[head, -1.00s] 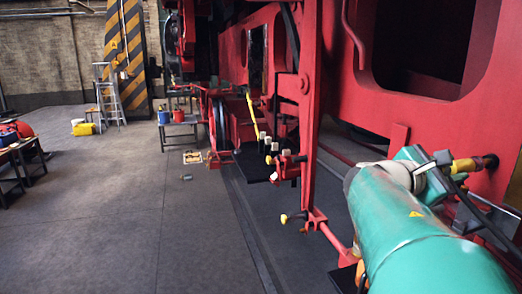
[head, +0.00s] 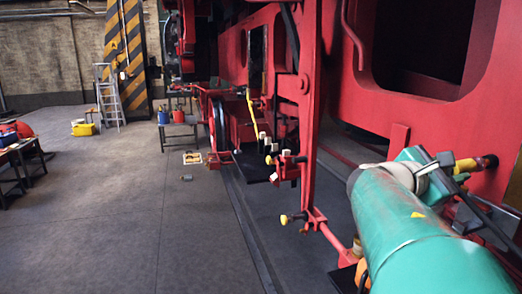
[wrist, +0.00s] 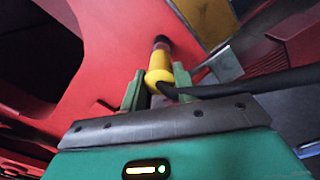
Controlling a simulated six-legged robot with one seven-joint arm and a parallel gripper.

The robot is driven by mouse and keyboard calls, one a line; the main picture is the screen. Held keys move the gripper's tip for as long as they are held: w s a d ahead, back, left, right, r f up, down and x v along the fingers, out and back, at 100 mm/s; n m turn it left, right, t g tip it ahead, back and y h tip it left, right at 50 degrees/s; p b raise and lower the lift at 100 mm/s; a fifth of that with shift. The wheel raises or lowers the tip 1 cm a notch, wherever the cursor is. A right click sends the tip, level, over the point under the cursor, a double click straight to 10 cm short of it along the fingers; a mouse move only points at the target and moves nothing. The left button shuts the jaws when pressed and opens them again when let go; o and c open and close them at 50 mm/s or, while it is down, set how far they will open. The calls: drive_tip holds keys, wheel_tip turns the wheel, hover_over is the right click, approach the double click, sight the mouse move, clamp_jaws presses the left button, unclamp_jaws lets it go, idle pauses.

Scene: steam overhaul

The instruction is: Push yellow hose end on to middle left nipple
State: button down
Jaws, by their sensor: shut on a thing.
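The yellow hose end (wrist: 159,68) sits between the green fingers of my gripper (wrist: 158,88), which is shut on it. A black hose (wrist: 245,85) runs off to the right from it in the wrist view. Just beyond, a dark nipple (wrist: 161,42) stands out from the red frame, in line with the hose end. They look to meet, but I cannot tell how far the end is over it. In the head view my gripper (head: 447,167) is at the right, with the yellow hose end (head: 466,165) pointing at the dark nipple (head: 490,161) on the red wall.
The red locomotive frame (head: 430,122) fills the right side, with an upright red bar (head: 312,110) left of my arm. Yellow-tipped fittings (head: 284,219) stick out lower down. The grey floor (head: 130,210) on the left is mostly free. A stepladder (head: 110,95) stands far back.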

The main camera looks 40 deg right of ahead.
drive_tip(key=shift+d, duration=0.25)
drive_tip(key=shift+s+d, duration=0.2)
drive_tip(key=shift+d, duration=0.15)
drive_tip(key=shift+s+d, duration=0.2)
drive_tip(key=shift+d, duration=0.25)
drive_tip(key=shift+s+d, duration=0.15)
drive_tip(key=shift+d, duration=0.1)
drive_tip(key=c, duration=1)
unclamp_jaws()
drive_tip(key=shift+o, duration=0.2)
